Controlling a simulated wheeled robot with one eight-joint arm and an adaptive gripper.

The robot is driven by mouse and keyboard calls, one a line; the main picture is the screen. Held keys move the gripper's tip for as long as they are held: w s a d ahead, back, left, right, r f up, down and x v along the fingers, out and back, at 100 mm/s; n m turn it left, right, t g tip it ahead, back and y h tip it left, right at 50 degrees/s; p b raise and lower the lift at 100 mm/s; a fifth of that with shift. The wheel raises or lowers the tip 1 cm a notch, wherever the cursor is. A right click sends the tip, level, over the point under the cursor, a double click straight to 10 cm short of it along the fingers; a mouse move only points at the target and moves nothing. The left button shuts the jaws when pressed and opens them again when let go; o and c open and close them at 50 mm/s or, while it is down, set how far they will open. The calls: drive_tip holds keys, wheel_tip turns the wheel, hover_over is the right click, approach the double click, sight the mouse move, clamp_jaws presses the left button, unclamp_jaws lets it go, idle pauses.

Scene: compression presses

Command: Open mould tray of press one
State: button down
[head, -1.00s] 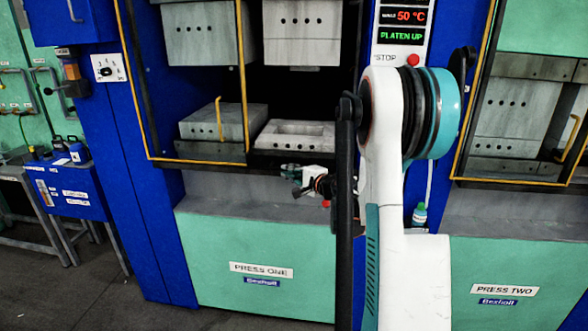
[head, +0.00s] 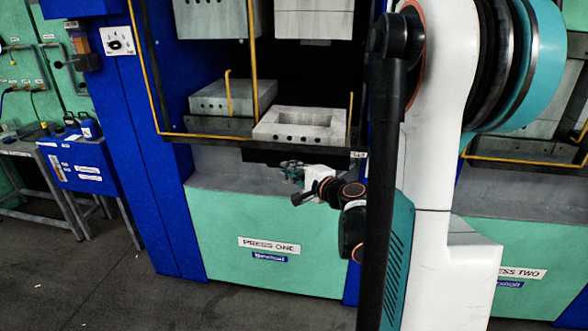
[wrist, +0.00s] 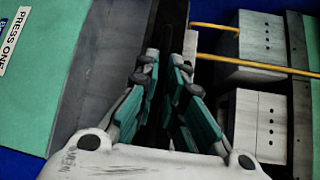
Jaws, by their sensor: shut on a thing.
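Press one's mould tray shows in the head view as a dark front strip (head: 270,157) below the yellow-edged opening. A pale, hollowed mould block (head: 300,124) stands above it. My gripper (head: 290,170) is at this strip, below the block. In the wrist view my gripper (wrist: 168,82) has its teal-padded fingers either side of a dark strip, shut on what looks like the tray's front edge. The exact contact is in shadow. How far the tray stands out is hard to tell.
A yellow rail (head: 254,60) stands in the opening, and another shows in the wrist view (wrist: 255,65). A second block (head: 232,96) sits left of the hollowed one. Blue side panel (head: 166,150) stands left. Press two is at right, partly behind my arm. Floor at front left is clear.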

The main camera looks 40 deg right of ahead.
drive_tip(key=shift+a+f, duration=0.15)
drive_tip(key=c, duration=1.7)
unclamp_jaws()
drive_tip(key=shift+w+f, duration=0.1)
drive_tip(key=shift+w, duration=0.15)
drive_tip(key=s, duration=0.4)
drive_tip(key=s+r, duration=0.1)
drive_tip(key=s, duration=0.7)
drive_tip(key=shift+a+r, duration=0.35)
drive_tip(key=shift+r, duration=0.05)
drive_tip(key=shift+w, duration=0.1)
